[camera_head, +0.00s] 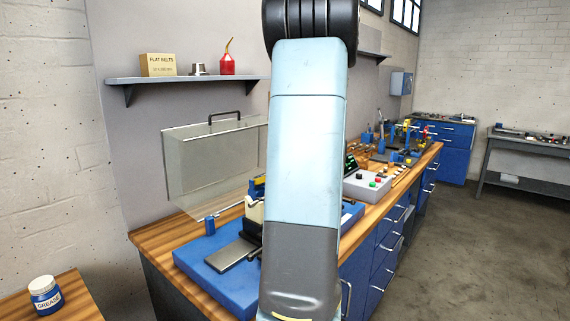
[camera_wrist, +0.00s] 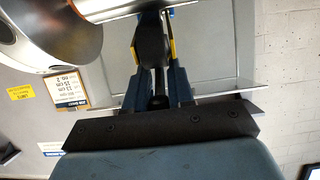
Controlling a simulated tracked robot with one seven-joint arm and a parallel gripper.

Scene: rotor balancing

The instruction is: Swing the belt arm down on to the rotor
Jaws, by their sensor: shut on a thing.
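My gripper (camera_wrist: 154,48) shows in the wrist view, its two dark fingers with yellow strips closed on a black handle, which looks like the grip of the belt arm (camera_wrist: 153,42). A large metal round body with a copper-coloured band, seemingly the rotor (camera_wrist: 62,28), is at the upper left of that view, beside the fingers. In the head view my own arm hides the gripper, the handle and most of the machine. The blue machine base (camera_head: 213,283) shows on the bench, left of my arm. Whether the belt touches the rotor cannot be seen.
A clear guard with a black handle (camera_head: 190,160) stands at the back of the wooden bench (camera_head: 152,240). A control box with coloured buttons (camera_head: 367,187) is right of my arm. A shelf (camera_head: 190,79) hangs above. A grease jar (camera_head: 45,294) stands at lower left.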

